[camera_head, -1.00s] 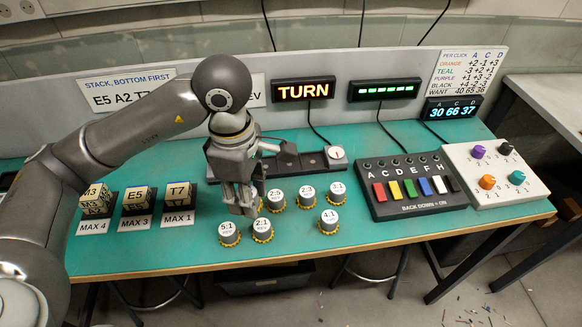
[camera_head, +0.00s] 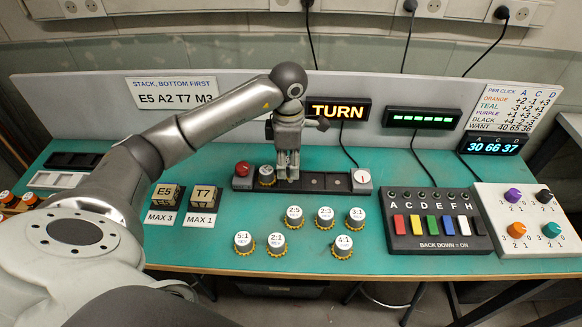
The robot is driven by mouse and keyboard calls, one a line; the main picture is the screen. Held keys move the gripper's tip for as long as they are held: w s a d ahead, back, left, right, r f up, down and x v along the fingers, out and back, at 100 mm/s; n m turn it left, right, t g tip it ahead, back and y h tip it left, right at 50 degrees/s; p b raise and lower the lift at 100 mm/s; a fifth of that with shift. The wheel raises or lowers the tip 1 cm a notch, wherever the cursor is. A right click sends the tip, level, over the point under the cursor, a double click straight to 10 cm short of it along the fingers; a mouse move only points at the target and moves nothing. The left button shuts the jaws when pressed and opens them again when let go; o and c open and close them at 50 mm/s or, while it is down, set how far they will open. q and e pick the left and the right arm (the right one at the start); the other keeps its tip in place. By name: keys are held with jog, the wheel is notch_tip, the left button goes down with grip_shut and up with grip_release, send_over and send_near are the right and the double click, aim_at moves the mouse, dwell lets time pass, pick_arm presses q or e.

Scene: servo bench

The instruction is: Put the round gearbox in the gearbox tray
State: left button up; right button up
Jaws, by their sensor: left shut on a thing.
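My left gripper (camera_head: 289,168) points down over the long dark slotted holder (camera_head: 323,182) at the back of the bench. It is shut on what seems to be a round gearbox, but the fingers hide nearly all of it. Another round gearbox (camera_head: 266,176) with a pale top sits in the holder just left of the fingers. I cannot tell whether the held thing touches the holder. Several labelled round gearboxes stand on the teal bench in front, among them 2:5 (camera_head: 294,217), 2:1 (camera_head: 277,244) and 4:1 (camera_head: 343,247). My right gripper is not in view.
A red knob (camera_head: 243,169) and a white dial (camera_head: 361,178) end the holder. The E5 block (camera_head: 166,196) and T7 block (camera_head: 203,203) stand at left. Black (camera_head: 75,160) and white (camera_head: 55,180) trays lie far left. A switch box (camera_head: 432,227) is at right.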

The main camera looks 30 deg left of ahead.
pick_arm(q)
jog(key=w+f, duration=0.1)
jog(key=w+a+f, duration=0.1)
jog(key=f, duration=0.1)
jog(key=shift+w+p, duration=0.25)
jog(key=shift+p, duration=0.05)
notch_tip(320, 180, down, 3)
jog(key=shift+f+p, duration=0.1)
jog(key=shift+p, duration=0.7)
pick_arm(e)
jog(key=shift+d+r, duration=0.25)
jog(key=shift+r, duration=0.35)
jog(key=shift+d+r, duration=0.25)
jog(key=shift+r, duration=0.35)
pick_arm(q)
jog(key=shift+f+b, duration=0.25)
jog(key=shift+b, duration=0.05)
jog(key=o, duration=1.1)
jog(key=shift+r, duration=0.1)
jog(key=shift+c, duration=0.2)
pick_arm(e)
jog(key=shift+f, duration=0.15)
